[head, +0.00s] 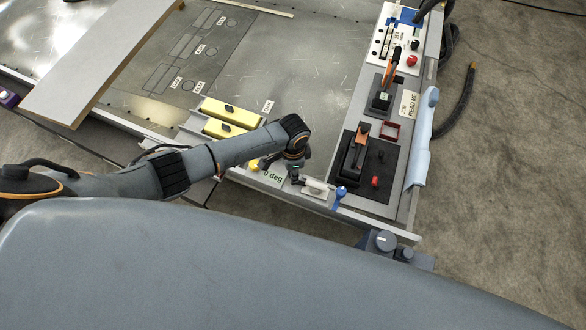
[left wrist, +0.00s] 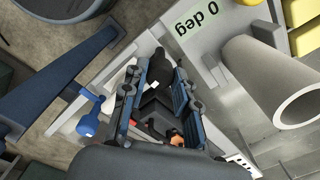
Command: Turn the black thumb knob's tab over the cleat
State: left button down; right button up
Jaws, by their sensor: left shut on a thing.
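My left gripper (head: 297,172) reaches down at the bench's front edge, beside the "0 deg" label. In the left wrist view my left gripper (left wrist: 160,80) has its two blue-grey fingers closed on either side of a dark piece, the black thumb knob (left wrist: 154,103). The fingers hide much of the knob, and I cannot make out which way its tab points. A pale block (head: 316,187), possibly the cleat, is just right of the gripper. I cannot tell whether the tab lies over it. My right gripper is not in view.
A blue-headed pin (head: 340,192) stands right of the gripper; it also shows in the left wrist view (left wrist: 90,124). Yellow blocks (head: 231,112) lie behind the gripper. A black panel with an orange-handled clamp (head: 358,150) is to the right. A pale tube (left wrist: 277,82) is close by.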

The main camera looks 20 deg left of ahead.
pick_arm(q)
jog(key=shift+m, duration=0.7)
jog(key=c, duration=1)
grip_release()
notch_tip(320, 180, up, 12)
